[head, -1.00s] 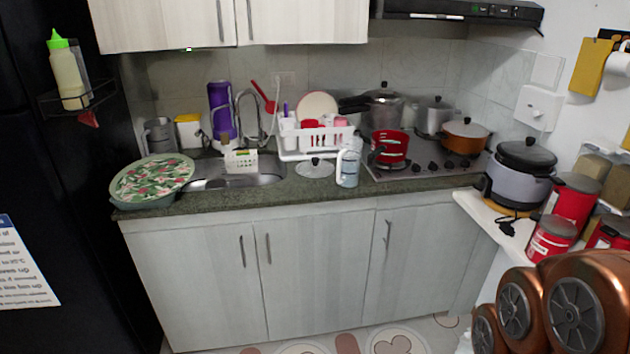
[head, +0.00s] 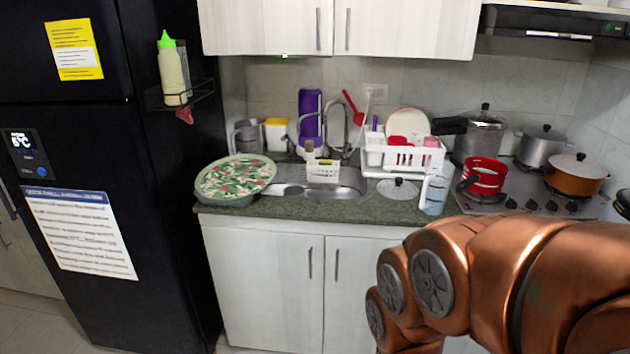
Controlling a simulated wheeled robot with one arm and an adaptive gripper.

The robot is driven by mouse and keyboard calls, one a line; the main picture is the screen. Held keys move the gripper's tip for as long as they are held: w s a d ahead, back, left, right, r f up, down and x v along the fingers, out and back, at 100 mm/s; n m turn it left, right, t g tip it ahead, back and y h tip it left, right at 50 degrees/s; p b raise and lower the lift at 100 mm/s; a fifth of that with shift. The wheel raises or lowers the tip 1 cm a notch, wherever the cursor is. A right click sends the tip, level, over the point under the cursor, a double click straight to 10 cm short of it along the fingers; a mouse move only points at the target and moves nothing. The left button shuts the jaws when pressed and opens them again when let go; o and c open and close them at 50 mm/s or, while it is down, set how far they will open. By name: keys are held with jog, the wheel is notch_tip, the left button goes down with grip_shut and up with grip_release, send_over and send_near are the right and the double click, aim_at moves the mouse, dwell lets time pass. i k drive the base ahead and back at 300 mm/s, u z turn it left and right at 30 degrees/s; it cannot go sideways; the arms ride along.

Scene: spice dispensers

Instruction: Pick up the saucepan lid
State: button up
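A round, clear-looking saucepan lid with a dark knob (head: 398,189) lies flat on the green-grey counter. It is in front of the white dish rack, between the sink and a clear measuring jug. My copper-coloured arm fills the lower right of the head view. My gripper itself is not in view, so I cannot see its fingers.
A dish rack (head: 405,158) stands behind the lid, and the jug (head: 434,190) is close on its right. A sink (head: 325,182) and a floral-covered basin (head: 236,180) lie to the left. A red pot (head: 484,177) sits on the stove. A black fridge (head: 95,130) stands at left.

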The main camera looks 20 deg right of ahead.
aim_at(396, 188)
jog(key=u, duration=0.45)
jog(key=i, duration=0.9)
jog(key=z, duration=0.25)
jog(key=i, duration=0.9)
jog(key=z, duration=0.95)
jog(key=i, duration=0.25)
jog(key=z, duration=0.25)
